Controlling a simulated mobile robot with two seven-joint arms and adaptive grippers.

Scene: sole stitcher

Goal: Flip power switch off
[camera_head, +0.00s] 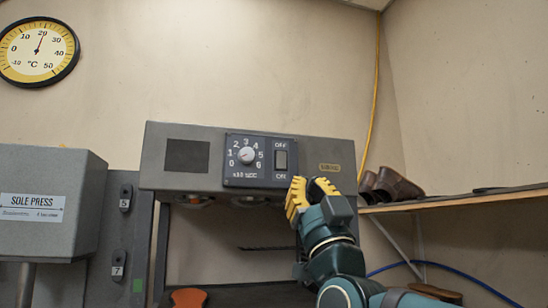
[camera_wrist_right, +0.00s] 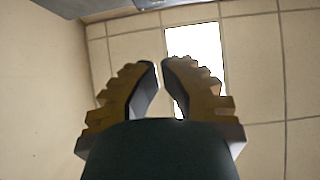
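The power switch (camera_head: 281,159) is a dark rocker on the control panel of the grey machine (camera_head: 160,178), with OFF printed above it and ON below. I cannot tell which side is pressed in. My right gripper (camera_head: 309,181), with yellow ridged fingers, is below and to the right of the switch, in front of the machine's lower edge. In the right wrist view the fingertips (camera_wrist_right: 161,65) are close together with a narrow empty gap between them, so it is slightly open. Contact with the machine does not show. My left gripper is out of view.
A white dial (camera_head: 246,155) with numbers sits left of the switch. The sole press (camera_head: 40,180) stands at the left. A wooden shelf (camera_head: 460,200) with brown shoes (camera_head: 392,185) is at the right. A yellow cable (camera_head: 373,100) runs down the wall.

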